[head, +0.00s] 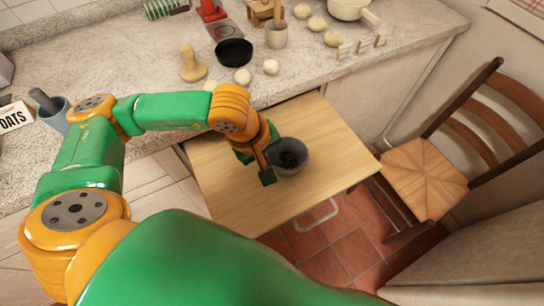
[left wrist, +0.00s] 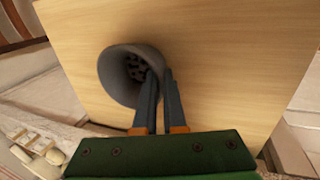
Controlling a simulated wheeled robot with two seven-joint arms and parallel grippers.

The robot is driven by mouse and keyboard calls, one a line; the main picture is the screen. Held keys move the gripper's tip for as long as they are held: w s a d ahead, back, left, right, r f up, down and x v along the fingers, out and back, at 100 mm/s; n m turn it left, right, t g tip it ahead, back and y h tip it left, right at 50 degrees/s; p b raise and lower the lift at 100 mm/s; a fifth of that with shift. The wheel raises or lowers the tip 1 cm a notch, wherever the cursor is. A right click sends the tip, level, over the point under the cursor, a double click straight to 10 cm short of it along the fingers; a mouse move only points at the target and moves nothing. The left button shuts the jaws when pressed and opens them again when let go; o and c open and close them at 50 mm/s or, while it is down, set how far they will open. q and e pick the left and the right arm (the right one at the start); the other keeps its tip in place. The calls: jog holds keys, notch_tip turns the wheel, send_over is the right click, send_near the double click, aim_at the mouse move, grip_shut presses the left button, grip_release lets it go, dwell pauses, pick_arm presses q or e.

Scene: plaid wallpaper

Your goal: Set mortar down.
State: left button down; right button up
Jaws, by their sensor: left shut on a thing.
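A dark grey mortar (head: 292,157) is over the pale wooden pull-out board (head: 235,190), near its middle. My left gripper (head: 268,165) is shut on the mortar's near left wall. In the left wrist view, the fingers (left wrist: 158,88) pinch the rim of the mortar (left wrist: 113,80), one inside and one outside. Small dark lumps show in the bowl. I cannot tell whether its base touches the board. My right gripper is not in view.
The board around the mortar is bare. The counter (head: 150,60) behind holds a black pan (head: 234,52), a wooden pestle-like piece (head: 193,66), dough balls and a white pot (head: 350,9). A wooden chair (head: 425,175) is right.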

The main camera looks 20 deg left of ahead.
pick_arm(q)
jog(key=shift+f, duration=0.15)
jog(key=c, duration=1)
grip_release()
jog(key=shift+r, duration=0.45)
jog(key=v, duration=1.1)
jog(key=shift+r+p, duration=0.2)
jog(key=shift+p, duration=0.15)
jog(key=shift+s, duration=0.2)
